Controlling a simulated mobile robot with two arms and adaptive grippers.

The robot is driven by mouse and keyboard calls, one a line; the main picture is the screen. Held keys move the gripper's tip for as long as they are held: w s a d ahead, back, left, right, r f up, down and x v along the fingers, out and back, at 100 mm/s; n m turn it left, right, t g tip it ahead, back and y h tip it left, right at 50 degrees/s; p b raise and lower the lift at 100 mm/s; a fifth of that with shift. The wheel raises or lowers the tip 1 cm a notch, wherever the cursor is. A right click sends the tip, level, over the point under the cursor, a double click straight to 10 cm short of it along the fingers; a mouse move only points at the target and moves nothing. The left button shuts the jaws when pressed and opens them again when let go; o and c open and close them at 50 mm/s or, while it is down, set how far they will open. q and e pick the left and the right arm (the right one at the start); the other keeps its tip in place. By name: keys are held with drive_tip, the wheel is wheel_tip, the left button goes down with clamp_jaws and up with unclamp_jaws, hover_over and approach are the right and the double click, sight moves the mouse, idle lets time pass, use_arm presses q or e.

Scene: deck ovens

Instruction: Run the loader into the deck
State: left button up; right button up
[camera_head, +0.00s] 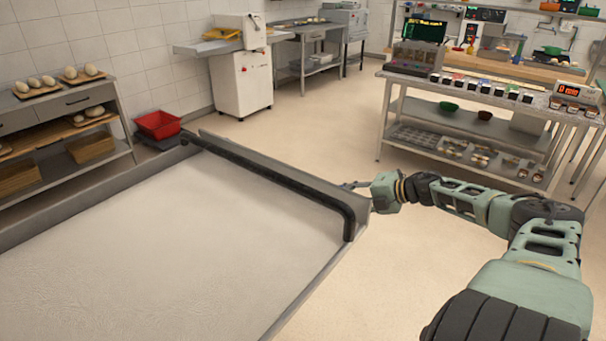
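The loader (170,235) is a wide, pale, flat bed with grey metal side rims, filling the lower left. A black handle bar (262,176) runs along its far end, beside a raised grey end plate, and bends down at the right corner. My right gripper (353,186) is just right of that corner, its fingers pointing left toward the bar's bent end. I cannot tell whether it touches the loader or how far its fingers are apart. My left gripper is not in view. No deck opening can be made out.
A shelf rack with dough pieces (60,110) stands at the left, near a red crate (158,124). A white machine (241,82) stands at the back wall. A steel table (470,92) with small containers is at the right. The floor (320,110) between them is clear.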

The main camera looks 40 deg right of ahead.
drive_tip(key=w+a+r+n+g+y, duration=0.1)
drive_tip(key=a+r+n+g, duration=0.2)
drive_tip(key=r, duration=0.4)
drive_tip(key=w+a+r+n+y, duration=0.1)
drive_tip(key=a+r+n+y, duration=0.1)
drive_tip(key=a+r+n, duration=0.35)
wheel_tip(320, 180, up, 15)
drive_tip(key=n+g+h+p, duration=0.2)
drive_tip(key=n+g+h, duration=0.2)
drive_tip(key=n+g, duration=0.5)
hover_over(302, 184)
drive_tip(key=d, duration=0.2)
drive_tip(key=m, duration=0.1)
use_arm(q)
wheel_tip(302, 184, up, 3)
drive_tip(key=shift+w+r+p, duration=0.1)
drive_tip(key=shift+p, duration=0.3)
use_arm(e)
drive_tip(key=shift+g, duration=0.3)
drive_tip(key=x, duration=0.7)
drive_tip(key=shift+w+a+f, duration=0.1)
drive_tip(key=shift+a, duration=0.05)
clamp_jaws()
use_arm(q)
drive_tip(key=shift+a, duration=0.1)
